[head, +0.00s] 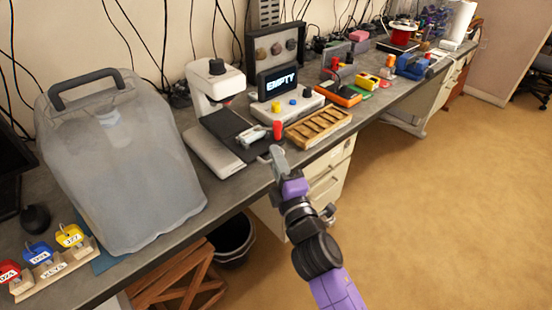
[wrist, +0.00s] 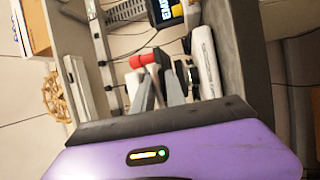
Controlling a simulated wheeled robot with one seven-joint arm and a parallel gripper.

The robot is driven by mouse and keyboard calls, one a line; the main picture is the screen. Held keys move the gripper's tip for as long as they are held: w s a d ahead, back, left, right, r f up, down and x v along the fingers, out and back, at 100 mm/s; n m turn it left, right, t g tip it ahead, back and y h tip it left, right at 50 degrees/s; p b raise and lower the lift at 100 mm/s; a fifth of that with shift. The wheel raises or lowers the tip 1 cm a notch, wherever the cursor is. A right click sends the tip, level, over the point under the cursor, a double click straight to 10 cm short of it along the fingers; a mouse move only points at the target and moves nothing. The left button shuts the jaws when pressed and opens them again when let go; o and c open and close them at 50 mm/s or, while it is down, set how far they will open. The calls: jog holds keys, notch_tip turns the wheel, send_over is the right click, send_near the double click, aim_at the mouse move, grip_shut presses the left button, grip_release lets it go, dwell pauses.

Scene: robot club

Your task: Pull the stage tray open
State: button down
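The microscope-like stage device (head: 213,88), white with a black top knob, stands on the bench. Its dark flat stage tray (head: 238,131) lies at the base, with a small pale and teal item (head: 254,134) on it. A red upright knob (head: 277,129) stands at the tray's right end. The red part also shows just beyond my fingertips in the wrist view (wrist: 143,60). My gripper (head: 277,156) is just in front of the bench edge, below the knob in the picture. In the wrist view its grey fingers (wrist: 158,80) show a narrow gap. I see no clear contact with the knob.
A wooden slotted rack (head: 318,127) lies right of the tray near the bench edge. A console reading EMPTY (head: 284,92) stands behind. A large covered case (head: 120,165) and key blocks (head: 45,262) are on the left. The floor to the right is clear.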

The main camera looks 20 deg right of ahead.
jog(key=c, duration=1.5)
grip_release()
jog(key=shift+r, duration=0.6)
jog(key=shift+f, duration=0.15)
jog(key=shift+s+f, duration=0.1)
jog(key=shift+f, duration=0.15)
jog(key=s, duration=0.2)
jog(key=s+b, duration=0.1)
jog(key=s, duration=0.2)
jog(key=s+f+b, duration=0.1)
jog(key=s, duration=0.1)
jog(key=shift+s+a, duration=0.3)
jog(key=shift+a, duration=0.05)
